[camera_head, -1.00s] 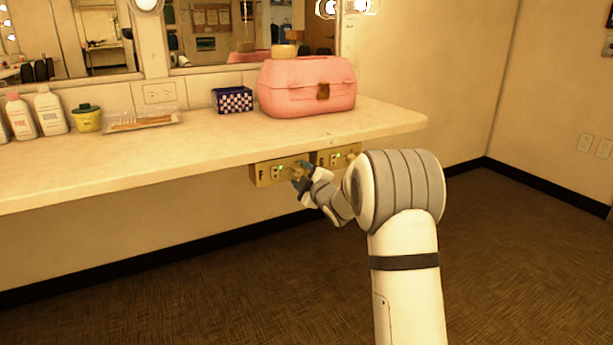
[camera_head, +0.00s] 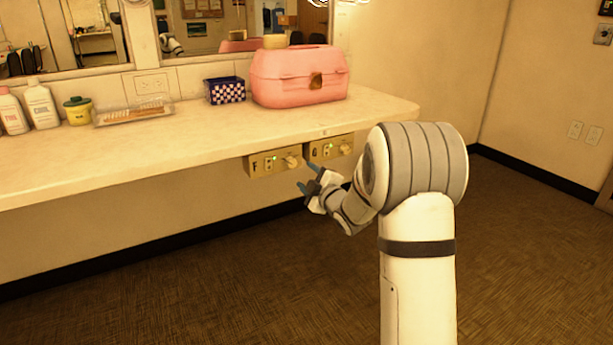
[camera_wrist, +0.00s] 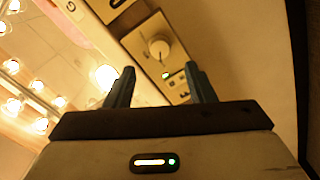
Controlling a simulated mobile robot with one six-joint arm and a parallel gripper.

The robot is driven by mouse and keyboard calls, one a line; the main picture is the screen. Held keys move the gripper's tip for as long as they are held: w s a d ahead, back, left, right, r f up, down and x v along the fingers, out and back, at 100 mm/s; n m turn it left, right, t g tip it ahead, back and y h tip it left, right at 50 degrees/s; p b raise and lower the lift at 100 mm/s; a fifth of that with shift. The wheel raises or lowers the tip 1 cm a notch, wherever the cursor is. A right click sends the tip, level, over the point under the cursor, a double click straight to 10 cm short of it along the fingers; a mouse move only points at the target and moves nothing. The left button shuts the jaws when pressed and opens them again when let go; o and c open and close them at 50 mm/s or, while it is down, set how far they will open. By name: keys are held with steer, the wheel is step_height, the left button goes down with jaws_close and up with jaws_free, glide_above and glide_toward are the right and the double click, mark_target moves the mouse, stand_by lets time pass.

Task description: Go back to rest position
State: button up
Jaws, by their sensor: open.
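My gripper (camera_head: 307,178) is open and empty, with its blue-grey fingertips apart, below and in front of the control boxes under the counter edge. In the wrist view my gripper (camera_wrist: 160,85) shows its two fingers spread, with nothing between them. The left brass control box (camera_head: 272,162) has a knob (camera_head: 291,161) and a small green light. The right box (camera_head: 329,148) looks alike. In the wrist view a round pale knob (camera_wrist: 159,48) lies beyond the fingers, apart from them, with a lit green indicator close by.
The counter (camera_head: 200,140) overhangs the boxes. On it stand a pink case (camera_head: 300,78), a checkered blue box (camera_head: 225,91), a clear tray (camera_head: 133,111), a yellow-green jar (camera_head: 78,111) and white bottles (camera_head: 41,104). The carpet floor (camera_head: 250,270) is open.

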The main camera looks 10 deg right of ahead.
steer(key=s+d+r+m+g+h+p, duration=0.1)
steer(key=s+r+m+g+h+p, duration=0.25)
steer(key=s+r+p, duration=0.4)
steer(key=s+d+r+m+g+h+p, duration=0.15)
steer(key=s+r+m+p, duration=0.25)
steer(key=r+p, duration=0.65)
steer(key=s+a+r+m+g+p, duration=0.1)
steer(key=s+r+p, duration=0.4)
steer(key=s, duration=0.5)
steer(key=s+a+r+m+g+p, duration=0.1)
steer(key=s+r+m+g+p, duration=0.3)
steer(key=s+p, duration=0.4)
steer(key=s+a+r+m+g+p, duration=0.2)
steer(key=s+r+p, duration=0.4)
steer(key=s, duration=0.7)
steer(key=r+m+g, duration=0.1)
steer(key=g, duration=0.1)
steer(key=shift+r+g+h, duration=0.15)
steer(key=shift+g+h, duration=0.15)
steer(key=shift+d, duration=0.1)
steer(key=shift+c, duration=1.4)
